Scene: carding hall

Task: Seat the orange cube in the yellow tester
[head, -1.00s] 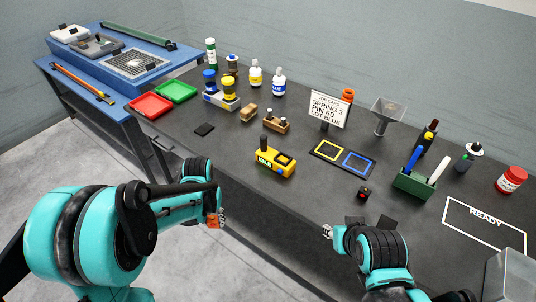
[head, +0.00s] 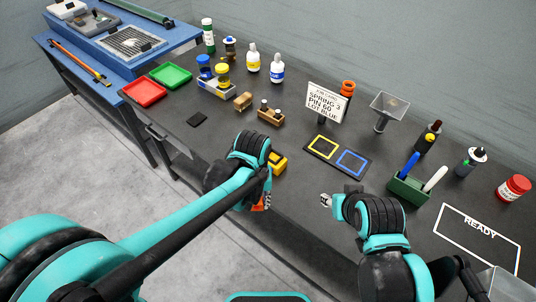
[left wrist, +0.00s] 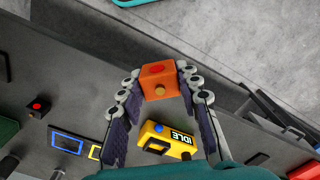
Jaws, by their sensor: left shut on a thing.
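The orange cube (left wrist: 158,72) sits between the fingertips of my left gripper (left wrist: 160,84) in the left wrist view. In the head view only a sliver of orange (head: 267,201) shows by the left gripper (head: 258,203). The yellow tester (left wrist: 173,150) reads IDLE and lies beyond the held cube, apart from it. In the head view the tester (head: 279,163) is mostly hidden behind my left wrist. My right gripper (head: 327,201) is over the bench's front part; its jaw opening is unclear.
A black plate with yellow and blue frames (head: 336,157) lies right of the tester. A wooden block with pegs (head: 271,117) and a job card (head: 325,101) stand behind. A green pen holder (head: 408,190) is at right. A small red-button box (left wrist: 38,106) shows in the wrist view.

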